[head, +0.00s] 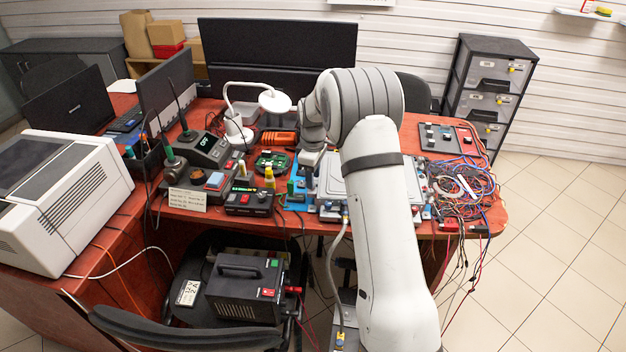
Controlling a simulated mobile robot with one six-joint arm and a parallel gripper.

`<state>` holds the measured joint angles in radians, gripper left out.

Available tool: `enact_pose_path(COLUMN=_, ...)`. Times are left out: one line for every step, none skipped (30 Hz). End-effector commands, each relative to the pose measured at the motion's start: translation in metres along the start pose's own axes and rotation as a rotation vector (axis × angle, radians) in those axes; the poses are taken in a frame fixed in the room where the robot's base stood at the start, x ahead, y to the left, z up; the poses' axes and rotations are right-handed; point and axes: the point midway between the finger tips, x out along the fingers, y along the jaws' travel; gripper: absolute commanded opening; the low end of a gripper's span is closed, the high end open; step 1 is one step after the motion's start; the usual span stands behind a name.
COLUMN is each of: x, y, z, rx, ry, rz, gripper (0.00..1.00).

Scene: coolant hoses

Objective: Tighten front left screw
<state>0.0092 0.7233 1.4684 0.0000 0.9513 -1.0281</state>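A light grey, flat, box-like unit (338,187) lies on the red desk, partly hidden behind my arm. Blue parts (296,190) show along its left side. The front left screw is too small to make out. My gripper (309,178) points down at the left edge of the grey unit. Its fingers are small and partly lost against the clutter, so I cannot tell whether they are open, or whether they touch or hold anything.
An orange tool (278,137) and a white lamp (238,128) stand behind left. A green circuit board (272,162) and a black control box (248,201) lie left. Tangled cables (462,188) fill the right end, beside a dark panel (447,139). A black power unit (245,287) sits on a chair in front.

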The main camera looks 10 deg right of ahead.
Motion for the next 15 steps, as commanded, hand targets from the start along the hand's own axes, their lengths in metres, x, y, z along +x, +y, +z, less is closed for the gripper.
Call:
enact_pose_path(x=0.007, y=0.0, z=0.0, rx=0.0, ry=-0.001, rz=-0.001, gripper=0.4)
enact_pose_path(x=0.01, y=0.0, z=0.0, rx=0.0, ry=0.0, rz=0.0, gripper=0.4)
enact_pose_path(x=0.013, y=0.0, z=0.0, rx=0.0, ry=0.0, rz=0.0, gripper=0.4)
enact_pose_path(x=0.015, y=0.0, z=0.0, rx=0.0, ry=0.0, rz=0.0, gripper=0.4)
enact_pose_path(x=0.017, y=0.0, z=0.0, rx=0.0, ry=0.0, rz=0.0, gripper=0.4)
enact_pose_path(x=0.019, y=0.0, z=-0.001, rx=0.0, ry=0.0, rz=0.001, gripper=0.4)
enact_pose_path(x=0.02, y=0.0, z=-0.001, rx=0.0, ry=0.001, rz=0.001, gripper=0.4)
enact_pose_path(x=0.021, y=0.0, z=-0.001, rx=0.0, ry=0.001, rz=0.001, gripper=0.4)
enact_pose_path(x=0.021, y=0.0, z=-0.001, rx=0.0, ry=0.001, rz=0.001, gripper=0.4)
enact_pose_path(x=0.021, y=0.0, z=-0.001, rx=0.0, ry=0.001, rz=0.002, gripper=0.4)
enact_pose_path(x=0.021, y=0.0, z=-0.001, rx=0.0, ry=0.001, rz=0.002, gripper=0.4)
enact_pose_path(x=0.021, y=0.0, z=-0.001, rx=0.0, ry=0.001, rz=0.002, gripper=0.4)
enact_pose_path(x=0.021, y=0.0, z=-0.001, rx=0.0, ry=0.001, rz=0.002, gripper=0.4)
enact_pose_path(x=0.021, y=0.0, z=-0.001, rx=0.0, ry=0.001, rz=0.001, gripper=0.4)
enact_pose_path(x=0.021, y=0.0, z=-0.001, rx=0.0, ry=0.001, rz=0.001, gripper=0.38)
